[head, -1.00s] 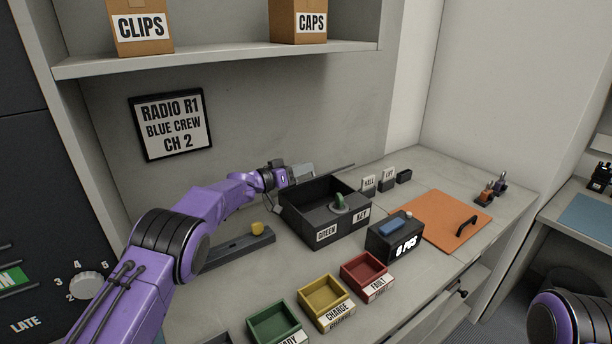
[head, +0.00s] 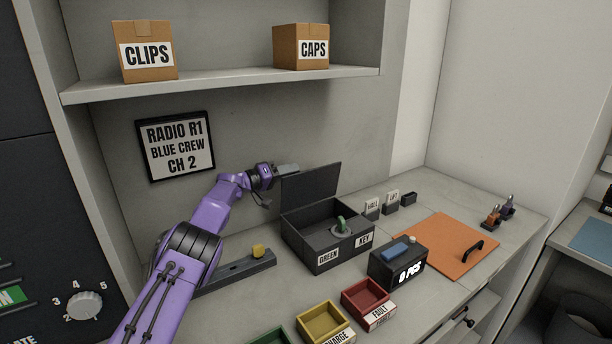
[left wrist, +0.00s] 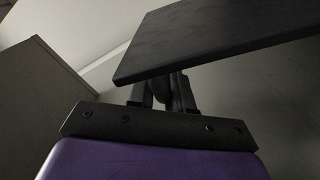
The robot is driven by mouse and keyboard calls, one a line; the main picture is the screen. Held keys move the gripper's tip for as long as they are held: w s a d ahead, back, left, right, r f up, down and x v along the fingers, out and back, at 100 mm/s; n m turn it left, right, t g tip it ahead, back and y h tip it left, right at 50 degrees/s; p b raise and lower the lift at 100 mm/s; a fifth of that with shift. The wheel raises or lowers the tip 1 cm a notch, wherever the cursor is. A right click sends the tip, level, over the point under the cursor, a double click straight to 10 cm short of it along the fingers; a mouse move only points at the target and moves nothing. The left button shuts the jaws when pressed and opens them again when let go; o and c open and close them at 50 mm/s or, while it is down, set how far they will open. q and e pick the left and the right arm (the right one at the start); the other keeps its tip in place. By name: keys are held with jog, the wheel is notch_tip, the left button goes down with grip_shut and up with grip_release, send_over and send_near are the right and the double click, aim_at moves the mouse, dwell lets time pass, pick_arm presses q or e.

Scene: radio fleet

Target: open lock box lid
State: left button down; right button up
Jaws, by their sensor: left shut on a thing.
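The lock box (head: 318,257) is a dark grey box with labels GREEN and KEY on its front. Its lid (head: 312,184) stands up along the back edge, and the inside is open to view. A small green item (head: 341,223) on a grey round piece sits inside, toward the right. My left gripper (head: 289,170) is at the lid's upper left corner and shut on it. In the left wrist view, the dark lid (left wrist: 215,38) crosses the top, with my fingers (left wrist: 165,90) at its edge. The fingertips are partly hidden. My right gripper is not in view.
Red (head: 366,297) and yellow (head: 323,320) trays lie in front. A shelf (head: 230,85) with cartons is above. A grey bar (head: 235,270) lies left.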

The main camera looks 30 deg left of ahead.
pick_arm(q)
jog(key=shift+a+f, duration=0.5)
jog(key=shift+f, duration=0.05)
jog(key=c, duration=1.2)
grip_release()
jog(key=shift+w, duration=0.1)
jog(key=shift+o, duration=0.2)
jog(key=shift+w+a, duration=0.1)
jog(key=shift+a, duration=0.15)
jog(key=shift+d+r, duration=0.1)
jog(key=shift+d, duration=0.05)
jog(key=b+v, duration=0.3)
jog(key=v, duration=0.7)
jog(key=shift+s, duration=0.3)
